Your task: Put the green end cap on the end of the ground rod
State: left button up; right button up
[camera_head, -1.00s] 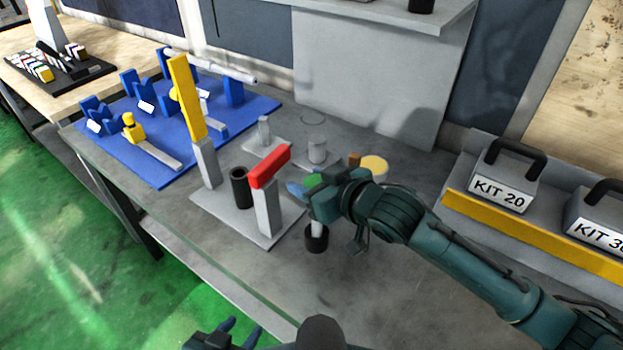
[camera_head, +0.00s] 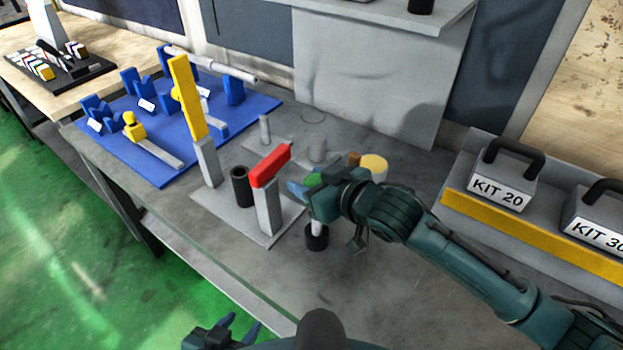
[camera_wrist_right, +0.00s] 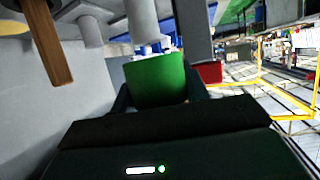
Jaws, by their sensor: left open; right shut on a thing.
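The green end cap (camera_wrist_right: 156,80) is between the fingers of my right gripper (camera_head: 305,190), which is shut on it. In the head view only a bit of the cap shows. A pale upright cylinder stands just below that gripper, in a black ring (camera_head: 316,238); whether the cap touches it I cannot tell. A long pale rod (camera_head: 232,70), apparently the ground rod, lies across blue supports (camera_head: 234,92) at the back left, well away from the cap. My left gripper (camera_head: 240,326) is open and empty at the bottom edge, in front of the bench.
A plate with a yellow-topped post (camera_head: 187,95), a black tube (camera_head: 241,187) and a red-topped post (camera_head: 270,166) stands left of my right gripper. Kit boxes (camera_head: 500,185) stand at right. The front right bench is clear.

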jog(key=shift+p, duration=0.5)
dwell(0.7)
jog(key=shift+p, duration=0.3)
jog(key=shift+f+b, duration=1.1)
jog(key=shift+f, duration=1.15)
jog(key=o, duration=1)
jog(key=shift+o, duration=0.2)
jog(key=v, duration=1.3)
jog(key=shift+d, duration=0.1)
